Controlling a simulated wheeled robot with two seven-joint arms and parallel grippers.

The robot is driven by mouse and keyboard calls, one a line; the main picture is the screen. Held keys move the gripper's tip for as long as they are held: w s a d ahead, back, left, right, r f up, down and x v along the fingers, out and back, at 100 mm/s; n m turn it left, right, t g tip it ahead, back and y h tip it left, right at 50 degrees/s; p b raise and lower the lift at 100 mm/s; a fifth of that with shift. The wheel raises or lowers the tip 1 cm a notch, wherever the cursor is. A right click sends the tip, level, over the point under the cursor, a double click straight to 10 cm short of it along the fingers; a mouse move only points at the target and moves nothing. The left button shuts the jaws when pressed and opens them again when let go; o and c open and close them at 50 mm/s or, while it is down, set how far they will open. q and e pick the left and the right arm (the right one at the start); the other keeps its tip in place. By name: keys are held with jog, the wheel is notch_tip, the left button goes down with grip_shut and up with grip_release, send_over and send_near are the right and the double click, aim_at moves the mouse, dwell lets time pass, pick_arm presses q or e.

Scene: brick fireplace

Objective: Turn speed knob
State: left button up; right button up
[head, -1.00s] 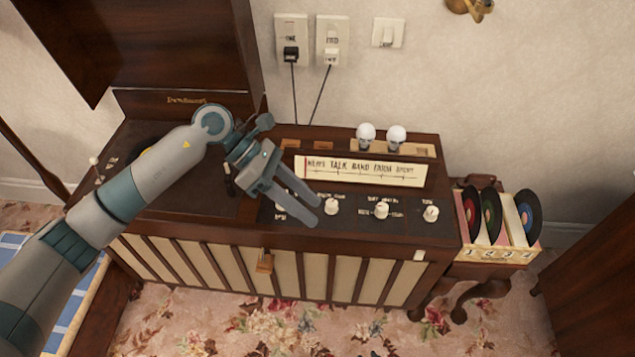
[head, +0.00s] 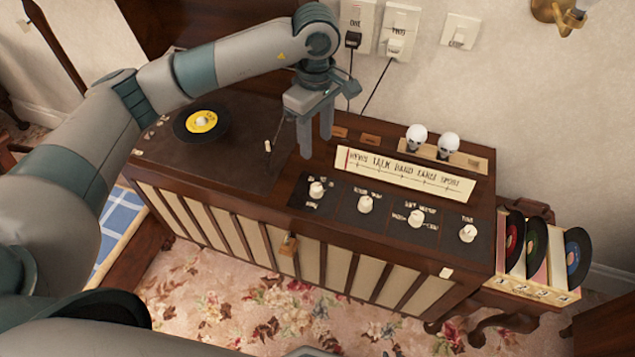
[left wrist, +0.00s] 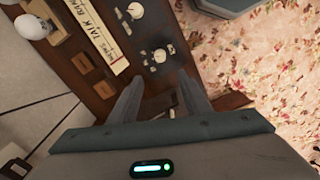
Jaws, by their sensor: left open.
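A wooden radio and record console (head: 330,255) has a row of several cream knobs on its dark front panel. The leftmost knob (head: 317,190) also shows in the left wrist view (left wrist: 160,55). Further right are a second knob (head: 365,203), a third (head: 416,218) and a fourth (head: 467,233). The labels are too small to tell which is the speed knob. My left gripper (head: 316,145) is open and empty, pointing down above the console between the turntable deck and dial strip, behind the leftmost knob. Its fingers (left wrist: 162,88) flank empty space.
A yellow-label record (head: 202,121) lies on the left deck. Records (head: 537,250) stand in a rack at right. Cords hang from wall sockets.

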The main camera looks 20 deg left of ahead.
pick_arm(q)
jog(key=f, duration=0.1)
jog(key=p, duration=0.2)
send_near(316, 187)
notch_tip(316, 187, down, 8)
jog(key=shift+w+r+p, duration=0.1)
jog(key=shift+p, duration=0.6)
jog(key=shift+f, duration=0.65)
pick_arm(e)
jog(key=s+d+f+g, duration=0.2)
jog(key=s+d+f, duration=0.1)
jog(key=s, duration=0.6)
jog(key=shift+d+f+g+h, duration=0.2)
jog(key=shift+d+g+h, duration=0.2)
jog(key=shift+d, duration=0.05)
pick_arm(q)
jog(key=c, duration=1)
pick_arm(e)
jog(key=shift+w+a+r, duration=0.1)
jog(key=shift+w+r, duration=0.05)
jog(key=shift+w, duration=0.15)
